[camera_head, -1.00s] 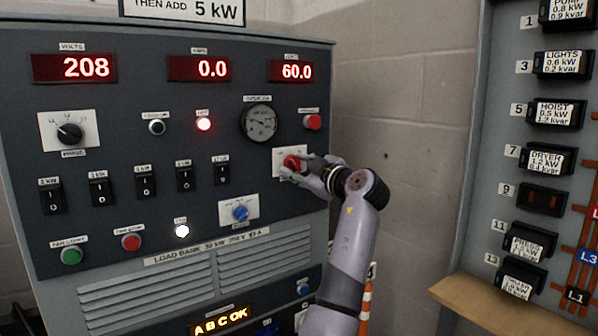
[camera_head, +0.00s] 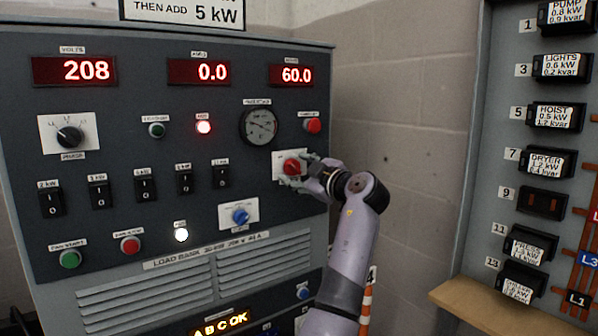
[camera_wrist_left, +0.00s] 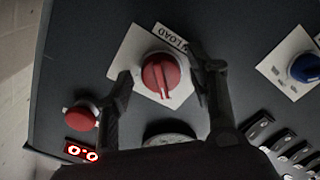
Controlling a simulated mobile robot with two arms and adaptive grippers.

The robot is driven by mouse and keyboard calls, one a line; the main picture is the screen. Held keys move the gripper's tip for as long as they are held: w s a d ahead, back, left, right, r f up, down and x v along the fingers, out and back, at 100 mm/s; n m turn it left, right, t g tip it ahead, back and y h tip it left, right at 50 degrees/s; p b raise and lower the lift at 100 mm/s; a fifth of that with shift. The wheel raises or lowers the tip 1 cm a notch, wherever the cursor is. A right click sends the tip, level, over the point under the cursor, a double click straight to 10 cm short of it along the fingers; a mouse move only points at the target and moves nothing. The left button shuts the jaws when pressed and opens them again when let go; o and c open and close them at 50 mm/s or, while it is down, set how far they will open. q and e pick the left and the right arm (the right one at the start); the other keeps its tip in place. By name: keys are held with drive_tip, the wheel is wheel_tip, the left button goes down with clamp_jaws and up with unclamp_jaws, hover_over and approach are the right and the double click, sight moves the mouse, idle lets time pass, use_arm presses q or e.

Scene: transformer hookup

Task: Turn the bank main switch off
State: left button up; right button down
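A red rotary knob (camera_head: 292,166) on a white square plate sits at the right of the load bank panel. In the left wrist view the red knob (camera_wrist_left: 160,73) has a raised grip bar, and part of its label reads "LOAD". My left gripper (camera_head: 303,170) is in front of the knob. In the wrist view its two dark fingers (camera_wrist_left: 163,80) stand either side of the knob, open, with gaps between them and it. The label is too small to read in the head view. My right gripper is not in view.
A red button (camera_head: 313,125) is above the knob and a blue knob (camera_head: 240,215) below left. The displays read 208, 0.0 and 60.0. A red lamp (camera_head: 204,127) and a white lamp (camera_head: 181,235) are lit. A breaker panel (camera_head: 480,190) stands at right.

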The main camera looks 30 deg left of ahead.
use_arm(q)
drive_tip(key=shift+d, duration=0.1)
drive_tip(key=v, duration=1.1)
drive_tip(key=shift+s+d, duration=0.2)
drive_tip(key=shift+d, duration=0.15)
